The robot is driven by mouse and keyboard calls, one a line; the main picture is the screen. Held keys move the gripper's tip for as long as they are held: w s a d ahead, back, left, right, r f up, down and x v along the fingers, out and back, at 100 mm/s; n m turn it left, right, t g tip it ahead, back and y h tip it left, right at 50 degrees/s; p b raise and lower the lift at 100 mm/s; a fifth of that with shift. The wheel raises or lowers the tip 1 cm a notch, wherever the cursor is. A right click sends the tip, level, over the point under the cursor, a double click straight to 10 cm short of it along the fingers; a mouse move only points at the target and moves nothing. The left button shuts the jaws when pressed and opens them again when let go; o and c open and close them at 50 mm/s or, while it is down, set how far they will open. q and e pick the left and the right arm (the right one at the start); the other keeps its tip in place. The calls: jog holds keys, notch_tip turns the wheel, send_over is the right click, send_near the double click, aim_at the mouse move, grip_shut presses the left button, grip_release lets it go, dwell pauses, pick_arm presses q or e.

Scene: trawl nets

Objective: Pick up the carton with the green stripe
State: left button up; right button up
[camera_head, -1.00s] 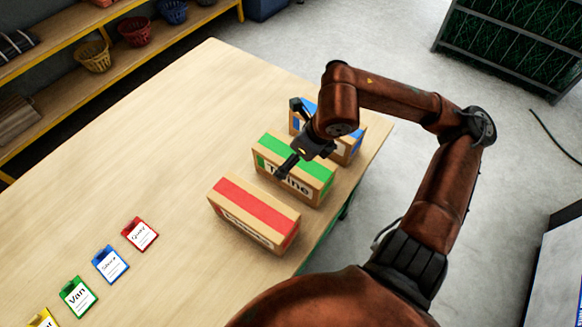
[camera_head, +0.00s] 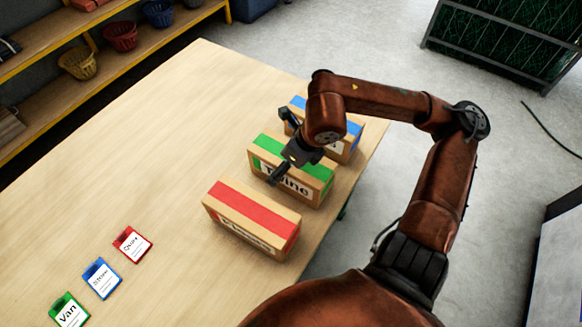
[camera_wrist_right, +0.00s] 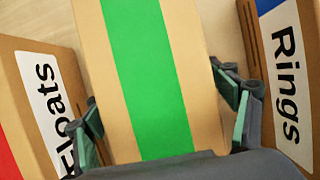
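The carton with the green stripe (camera_head: 262,160) stands on the table in the head view, between two other cartons. Its label reads "Twine". My right gripper (camera_head: 283,146) is over it, partly hiding its top and label. In the right wrist view the green-striped carton (camera_wrist_right: 150,75) fills the middle. The right gripper's fingers (camera_wrist_right: 160,112) are spread to either side of it, open, close to its long sides. I cannot tell whether they touch it. My left gripper is not in view.
The red-striped "Floats" carton (camera_head: 250,212) stands nearer, and the blue-striped "Rings" carton (camera_head: 350,137) stands behind; both are close to the fingers. Coloured cards, including a red one (camera_head: 132,244), lie at the table's left. The table (camera_head: 160,150) is clear between. Shelves with baskets (camera_head: 120,36) stand beyond.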

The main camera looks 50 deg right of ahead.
jog(key=c, duration=1.6)
jog(key=shift+c, duration=0.4)
jog(key=shift+r, duration=0.15)
